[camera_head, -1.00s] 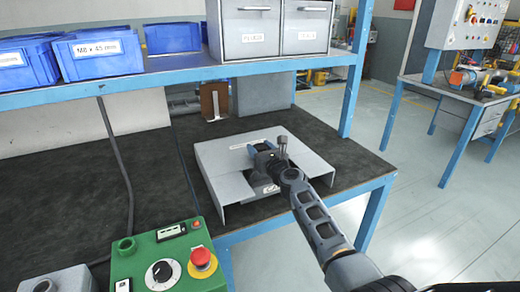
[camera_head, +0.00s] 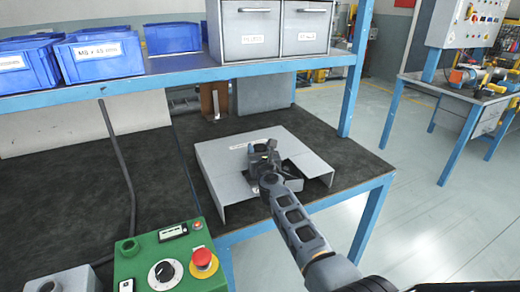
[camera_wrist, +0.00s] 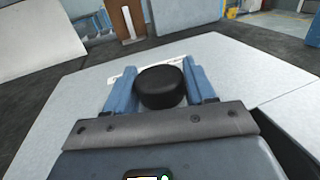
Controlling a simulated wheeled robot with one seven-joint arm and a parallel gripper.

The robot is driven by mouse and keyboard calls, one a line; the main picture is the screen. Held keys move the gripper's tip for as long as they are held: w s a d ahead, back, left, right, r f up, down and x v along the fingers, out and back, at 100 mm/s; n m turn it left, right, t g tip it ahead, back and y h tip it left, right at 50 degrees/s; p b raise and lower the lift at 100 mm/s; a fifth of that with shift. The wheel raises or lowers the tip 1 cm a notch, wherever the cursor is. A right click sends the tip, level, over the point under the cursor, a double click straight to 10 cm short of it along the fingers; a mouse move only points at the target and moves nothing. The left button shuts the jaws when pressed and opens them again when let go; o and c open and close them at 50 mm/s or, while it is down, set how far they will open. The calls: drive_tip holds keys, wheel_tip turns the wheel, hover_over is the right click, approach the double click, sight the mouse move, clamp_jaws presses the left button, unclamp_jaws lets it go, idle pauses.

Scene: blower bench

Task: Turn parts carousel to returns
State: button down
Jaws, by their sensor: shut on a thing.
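The parts carousel appears to be the low grey sheet-metal housing (camera_head: 225,165) on the dark bench top, with an open notch at its front right. A small white label lies on its top, too small to read. My gripper (camera_head: 257,151) is over the housing's top. In the wrist view my two blue fingers (camera_wrist: 161,88) are shut on a round black knob (camera_wrist: 160,86), one finger on each side. The knob stands above the pale grey top (camera_wrist: 235,80). My gripper hides most of the knob in the head view. Any turning part under the cover is hidden.
A green control box (camera_head: 168,262) with a red button and black dial stands at the front left. Blue bins (camera_head: 100,60) and grey drawers (camera_head: 250,38) sit on the shelf above. A blue post (camera_head: 352,80) rises at right.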

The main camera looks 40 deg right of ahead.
drive_tip(key=shift+c, duration=2.4)
unclamp_jaws()
drive_tip(key=shift+p+v, duration=1.35)
drive_tip(key=shift+v, duration=2.6)
